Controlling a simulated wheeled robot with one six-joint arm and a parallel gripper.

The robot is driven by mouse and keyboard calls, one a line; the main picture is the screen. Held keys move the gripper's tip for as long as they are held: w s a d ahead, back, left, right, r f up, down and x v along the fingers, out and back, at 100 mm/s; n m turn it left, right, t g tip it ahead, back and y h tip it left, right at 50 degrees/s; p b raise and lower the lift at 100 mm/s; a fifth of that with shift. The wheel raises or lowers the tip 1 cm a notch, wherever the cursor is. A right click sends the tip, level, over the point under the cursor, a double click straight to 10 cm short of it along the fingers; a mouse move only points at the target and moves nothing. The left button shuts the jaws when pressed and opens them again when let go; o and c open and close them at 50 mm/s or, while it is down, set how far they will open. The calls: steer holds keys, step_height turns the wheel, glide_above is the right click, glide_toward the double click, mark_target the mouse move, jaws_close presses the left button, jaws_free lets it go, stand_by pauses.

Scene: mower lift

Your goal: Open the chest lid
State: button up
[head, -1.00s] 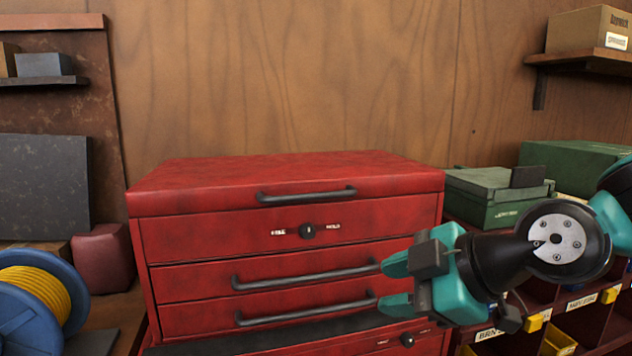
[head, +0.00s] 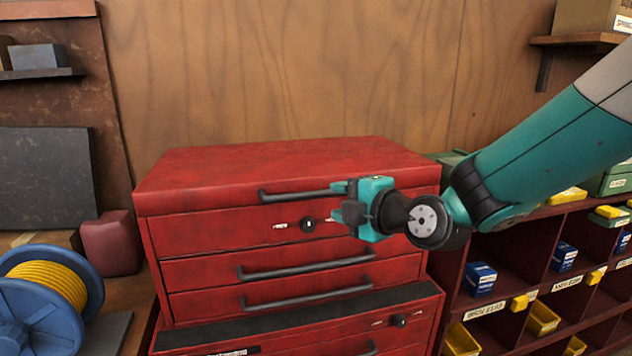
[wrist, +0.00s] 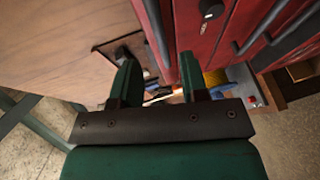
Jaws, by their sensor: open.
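The red chest's lid (head: 270,165) is shut, flat on top of the chest. Its dark bar handle (head: 295,196) runs along the lid's front edge. My gripper (head: 338,201) is open in front of the handle's right end, which its fingers partly hide. In the wrist view my two green fingers (wrist: 157,80) stand apart. The handle (wrist: 152,30) shows beyond and between them in the picture, beside the red front. I cannot tell whether the fingers touch it. A round lock knob (head: 307,225) sits on the panel under the lid.
Drawers with dark handles (head: 305,267) lie below. A blue reel of yellow cord (head: 50,290) stands at left. Shelves with small bins (head: 543,318) stand at right, and a wooden wall (head: 290,70) rises behind. The space above the lid is clear.

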mark_target(319, 194)
steer(key=p+x, duration=0.2)
steer(key=x, duration=0.4)
steer(key=shift+w+a+r+p, duration=0.1)
steer(key=shift+w+a+p, duration=0.05)
steer(key=shift+p, duration=0.15)
steer(key=shift+w+a+f, duration=0.25)
steer(key=shift+w+a, duration=0.15)
steer(key=shift+w, duration=0.1)
jaws_close()
